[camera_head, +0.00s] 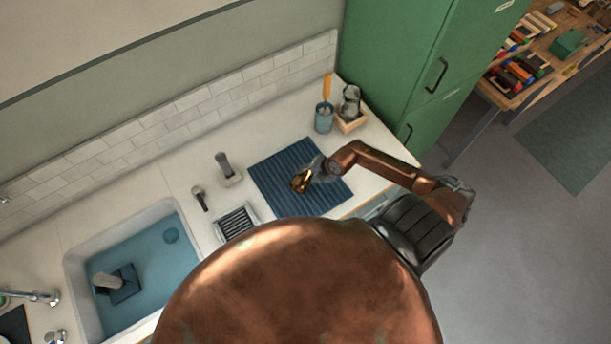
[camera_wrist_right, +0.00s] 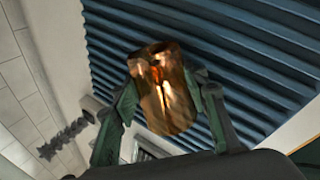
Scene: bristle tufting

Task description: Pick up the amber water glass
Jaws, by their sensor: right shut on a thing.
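The amber water glass (camera_head: 301,183) is at the end of my right arm, over the dark blue ribbed mat (camera_head: 275,165) in the head view. My right gripper (camera_head: 308,178) is shut on it. In the right wrist view the glass (camera_wrist_right: 163,88) sits between the two fingers (camera_wrist_right: 165,100), with the ribbed mat (camera_wrist_right: 250,50) behind it. I cannot tell how far the glass is from the mat. My left gripper is not in view.
A sink basin (camera_head: 190,240) with bluish water lies at left. A brush on a stand (camera_head: 228,170), a black-handled tool (camera_head: 200,198) and a rack (camera_head: 235,222) are left of the mat. A blue cup (camera_head: 323,120) and wooden caddy (camera_head: 352,122) stand behind it. A green cabinet (camera_head: 395,50) rises at right.

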